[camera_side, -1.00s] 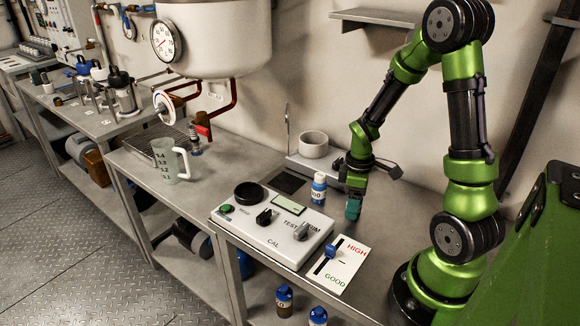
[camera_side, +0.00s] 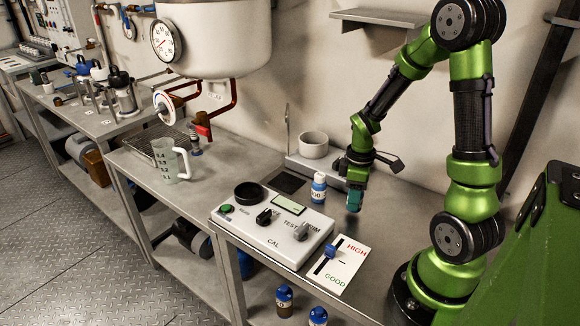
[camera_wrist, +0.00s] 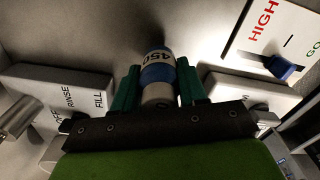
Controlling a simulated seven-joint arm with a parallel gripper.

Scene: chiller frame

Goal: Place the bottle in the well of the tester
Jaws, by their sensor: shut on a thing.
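The tester (camera_side: 272,231) is a pale sloped box with knobs, a small display and a green button. A round black well (camera_side: 249,193) sits at its upper left. Nothing shows in the well.
A blue-capped bottle (camera_side: 318,188) stands behind the tester, left of my gripper. A HIGH/GOOD card (camera_side: 339,265) with a blue slider lies right of the tester. A white cup (camera_side: 313,145) stands at the back. A measuring jug (camera_side: 170,160) stands left. The bench below my gripper is clear.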

